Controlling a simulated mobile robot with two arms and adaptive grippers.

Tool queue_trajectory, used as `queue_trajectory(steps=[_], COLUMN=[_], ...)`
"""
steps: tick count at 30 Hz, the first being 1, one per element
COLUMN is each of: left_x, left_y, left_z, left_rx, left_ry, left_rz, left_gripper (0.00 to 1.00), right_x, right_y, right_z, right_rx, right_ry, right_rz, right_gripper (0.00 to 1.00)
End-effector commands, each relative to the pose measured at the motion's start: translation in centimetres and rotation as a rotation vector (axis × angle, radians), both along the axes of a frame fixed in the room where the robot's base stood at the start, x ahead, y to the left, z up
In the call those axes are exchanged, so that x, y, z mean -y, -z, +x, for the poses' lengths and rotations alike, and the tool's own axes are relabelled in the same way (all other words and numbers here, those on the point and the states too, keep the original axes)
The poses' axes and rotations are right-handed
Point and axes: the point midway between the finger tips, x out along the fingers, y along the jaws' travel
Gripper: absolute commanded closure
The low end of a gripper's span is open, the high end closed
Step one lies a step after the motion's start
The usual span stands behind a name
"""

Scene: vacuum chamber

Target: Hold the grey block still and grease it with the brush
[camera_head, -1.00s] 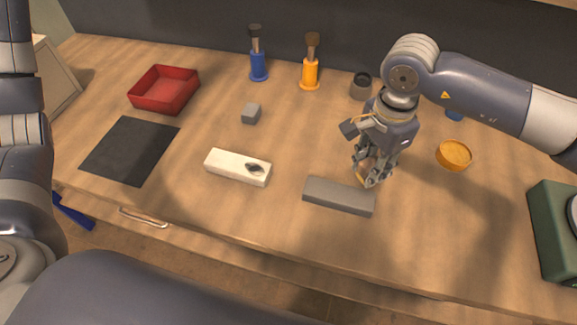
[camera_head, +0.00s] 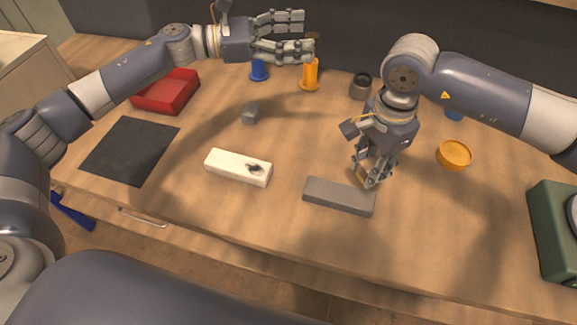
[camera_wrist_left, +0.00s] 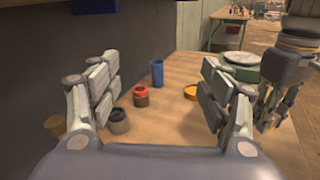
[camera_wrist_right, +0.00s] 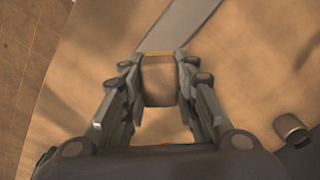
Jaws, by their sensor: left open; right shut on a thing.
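My right gripper (camera_head: 368,178) points down beside the long block's right end. In the right wrist view its fingers are shut on a small tan thing (camera_wrist_right: 160,85), with the block's end (camera_wrist_right: 183,22) just beyond. The blue brush's top is hidden.
A white block with a dark mark (camera_head: 225,163), a black mat (camera_head: 130,150) and a red tray (camera_head: 150,103) are on the left. A dark jar (camera_head: 360,88), an orange dish (camera_head: 454,155) and a green device (camera_head: 553,245) are on the right.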

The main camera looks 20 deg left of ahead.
Motion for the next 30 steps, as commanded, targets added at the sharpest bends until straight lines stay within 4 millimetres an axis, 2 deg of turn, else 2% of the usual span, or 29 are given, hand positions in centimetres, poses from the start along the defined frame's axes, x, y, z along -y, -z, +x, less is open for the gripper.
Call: queue_trajectory(steps=[1,6,9,12,16,22,26,30], left_x=[0.8,2.7,3.1,3.2,3.1,3.3,4.8,7.2], left_y=[2.8,11.6,15.9,19.3,22.0,23.6,24.2,25.2], left_z=[-1.1,-5.8,-8.9,-11.7,-14.3,-15.9,-15.9,-16.0], left_rx=[-0.022,-0.085,-0.119,-0.149,-0.176,-0.189,-0.190,-0.190], left_ry=[0.040,0.184,0.267,0.338,0.402,0.440,0.443,0.443], left_rz=[0.045,0.181,0.242,0.287,0.323,0.340,0.339,0.339], left_gripper=[0.28,0.28,0.28,0.28,0.28,0.28,0.28,0.28], right_x=[0.0,0.0,0.0,0.0,0.0,0.0,0.0,0.0], right_y=[0.0,0.0,0.0,0.0,0.0,0.0,0.0,0.0], right_z=[0.0,0.0,0.0,0.0,0.0,0.0,0.0,0.0], right_rx=[0.000,0.000,0.000,0.000,0.000,0.000,0.000,0.000], right_ry=[0.000,0.000,0.000,0.000,0.000,0.000,0.000,0.000], right_rz=[0.000,0.000,0.000,0.000,0.000,0.000,0.000,0.000], right_gripper=[0.92,0.92,0.92,0.92,0.92,0.92,0.92,0.92])
